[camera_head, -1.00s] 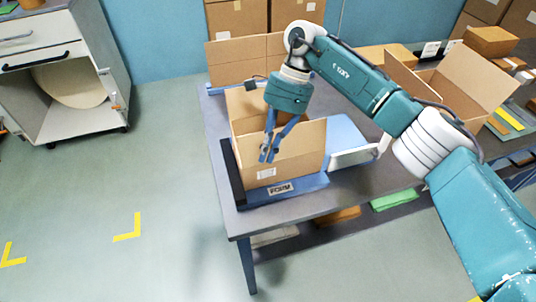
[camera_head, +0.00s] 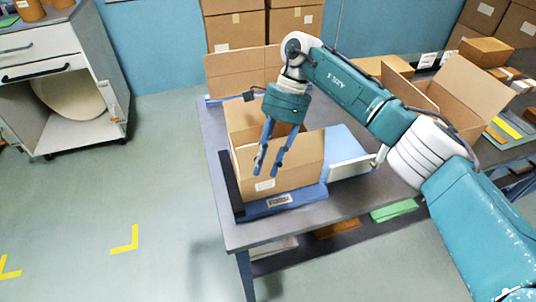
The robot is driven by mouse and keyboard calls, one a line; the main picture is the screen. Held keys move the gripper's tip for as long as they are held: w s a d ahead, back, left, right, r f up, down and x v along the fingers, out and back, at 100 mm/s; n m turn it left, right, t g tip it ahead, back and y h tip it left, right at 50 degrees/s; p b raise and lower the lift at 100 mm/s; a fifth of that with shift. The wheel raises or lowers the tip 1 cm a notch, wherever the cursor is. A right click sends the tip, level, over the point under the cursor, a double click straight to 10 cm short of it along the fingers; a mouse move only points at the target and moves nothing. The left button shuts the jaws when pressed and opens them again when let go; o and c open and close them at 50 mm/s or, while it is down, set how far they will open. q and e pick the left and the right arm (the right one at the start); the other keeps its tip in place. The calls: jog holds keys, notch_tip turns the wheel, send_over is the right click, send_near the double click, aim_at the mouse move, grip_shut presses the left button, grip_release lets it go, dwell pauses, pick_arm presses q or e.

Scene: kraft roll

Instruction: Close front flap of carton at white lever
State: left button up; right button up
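The open brown carton (camera_head: 300,165) stands on a blue base with a "FORM" label (camera_head: 279,201) at the table's front left corner. Its front panel faces me and bears a small white label. The front flap seems to stand up in line with that panel; I cannot make out the fold. The white lever (camera_head: 351,168) is a flat white piece just right of the carton. My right gripper (camera_head: 269,170) points down at the front panel, its two blue fingers spread with nothing between them. I cannot tell whether they touch the cardboard. My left gripper is out of view.
The grey table (camera_head: 350,203) has a bare strip in front of the lever. Another open carton (camera_head: 462,95) stands at the right, behind my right arm. A white cabinet (camera_head: 60,80) stands at the left. The floor between cabinet and table is clear.

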jog(key=v, duration=1.2)
